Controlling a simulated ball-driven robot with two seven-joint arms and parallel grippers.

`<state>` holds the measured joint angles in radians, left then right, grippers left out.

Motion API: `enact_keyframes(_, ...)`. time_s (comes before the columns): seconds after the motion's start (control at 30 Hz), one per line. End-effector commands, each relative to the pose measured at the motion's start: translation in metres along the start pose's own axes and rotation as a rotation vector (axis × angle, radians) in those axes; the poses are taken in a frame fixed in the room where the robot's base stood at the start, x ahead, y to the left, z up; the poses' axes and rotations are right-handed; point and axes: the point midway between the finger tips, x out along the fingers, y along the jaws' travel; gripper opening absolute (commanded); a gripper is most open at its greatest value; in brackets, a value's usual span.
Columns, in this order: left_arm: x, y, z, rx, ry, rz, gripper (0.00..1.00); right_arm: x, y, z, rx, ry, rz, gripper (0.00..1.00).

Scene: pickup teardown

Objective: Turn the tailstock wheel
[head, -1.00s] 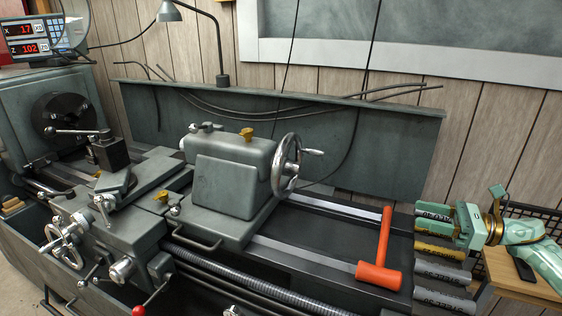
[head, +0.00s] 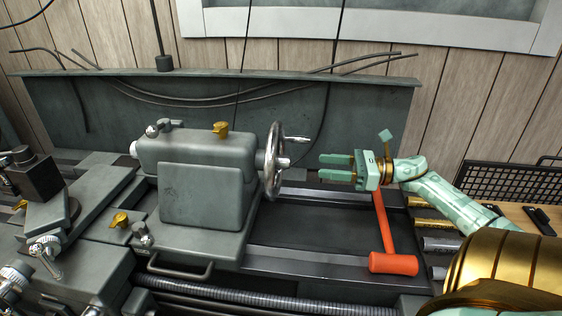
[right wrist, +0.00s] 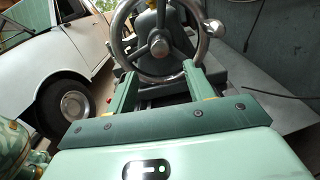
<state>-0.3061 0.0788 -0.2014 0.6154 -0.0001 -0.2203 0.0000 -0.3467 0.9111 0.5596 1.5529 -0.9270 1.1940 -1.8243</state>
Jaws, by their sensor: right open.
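The tailstock wheel (head: 272,162) is a silver handwheel on the right end of the grey tailstock (head: 206,170). Its crank handle (head: 297,139) sticks out to the right near the top. In the right wrist view the wheel (right wrist: 157,74) is straight ahead, with its spokes and hub facing me and the handle (right wrist: 202,43) at the right. My right gripper (head: 321,167) is open and empty, pointing left at the wheel, with a small gap in the head view. In the wrist view its fingers (right wrist: 165,90) frame the lower rim. My left gripper is not in view.
An orange mallet (head: 393,262) lies on the lathe bed right of the tailstock, below my right arm. Round bars (head: 440,244) lie further right, by a wooden bench. The bed (head: 300,225) between tailstock and mallet is clear.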

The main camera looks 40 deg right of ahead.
Motion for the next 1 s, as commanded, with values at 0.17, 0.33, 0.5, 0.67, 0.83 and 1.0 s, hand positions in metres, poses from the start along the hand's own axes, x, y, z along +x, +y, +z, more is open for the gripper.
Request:
enact_keyframes(0.17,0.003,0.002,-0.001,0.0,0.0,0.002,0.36,0.048,0.0,0.001,-0.003,-0.003,0.003,0.52)
enact_keyframes(0.33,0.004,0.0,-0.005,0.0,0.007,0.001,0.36,0.084,0.0,0.001,-0.003,-0.003,0.002,0.52)
enact_keyframes(0.5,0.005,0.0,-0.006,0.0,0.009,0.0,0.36,0.106,0.0,0.0,-0.001,-0.001,0.001,0.52)
enact_keyframes(0.67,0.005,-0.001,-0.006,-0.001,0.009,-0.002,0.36,0.113,0.0,0.0,-0.001,0.0,-0.001,0.52)
enact_keyframes(0.83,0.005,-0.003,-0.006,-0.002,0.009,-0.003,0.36,0.113,0.0,0.0,0.0,0.0,-0.001,0.52)
enact_keyframes(1.0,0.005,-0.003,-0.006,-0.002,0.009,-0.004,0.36,0.113,0.0,0.0,0.0,0.0,0.0,0.19)
